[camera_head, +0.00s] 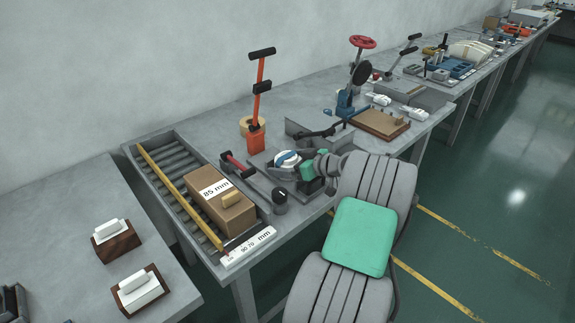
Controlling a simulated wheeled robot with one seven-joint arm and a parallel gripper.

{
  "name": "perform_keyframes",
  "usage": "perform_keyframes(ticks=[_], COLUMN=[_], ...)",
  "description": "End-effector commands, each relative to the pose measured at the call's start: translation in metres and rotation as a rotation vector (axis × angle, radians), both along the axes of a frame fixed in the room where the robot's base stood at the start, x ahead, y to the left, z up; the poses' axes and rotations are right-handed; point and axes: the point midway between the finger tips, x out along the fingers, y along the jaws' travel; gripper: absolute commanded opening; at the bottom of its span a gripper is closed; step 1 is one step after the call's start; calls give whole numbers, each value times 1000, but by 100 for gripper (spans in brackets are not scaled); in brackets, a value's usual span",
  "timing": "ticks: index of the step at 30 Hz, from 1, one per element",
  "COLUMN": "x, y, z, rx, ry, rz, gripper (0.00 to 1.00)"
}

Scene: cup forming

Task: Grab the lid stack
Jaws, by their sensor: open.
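My gripper (292,168) is over the near bench, at the end of my grey and green arm. Its fingers are open and small in view, close around or beside a white round piece with a blue band (286,157). I cannot tell whether they touch it. This piece may be the lid stack; the view is too small to show separate lids. The gripper and wrist hide part of the bench fixture there.
Left of the gripper are a box marked 85 mm (222,206) on a roller tray, a yellow bar (178,194) and a red-handled lever (238,165). An orange upright lever (257,105) stands behind. A dark cylinder (280,201) stands in front.

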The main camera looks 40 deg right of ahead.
Motion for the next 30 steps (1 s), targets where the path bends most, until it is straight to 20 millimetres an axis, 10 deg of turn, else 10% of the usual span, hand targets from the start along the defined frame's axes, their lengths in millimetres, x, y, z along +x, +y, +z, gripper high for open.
perform_keyframes(ticks=[30], x=[0], y=[1], z=[0], rx=[0], ry=[0], rz=[2], gripper=[37])
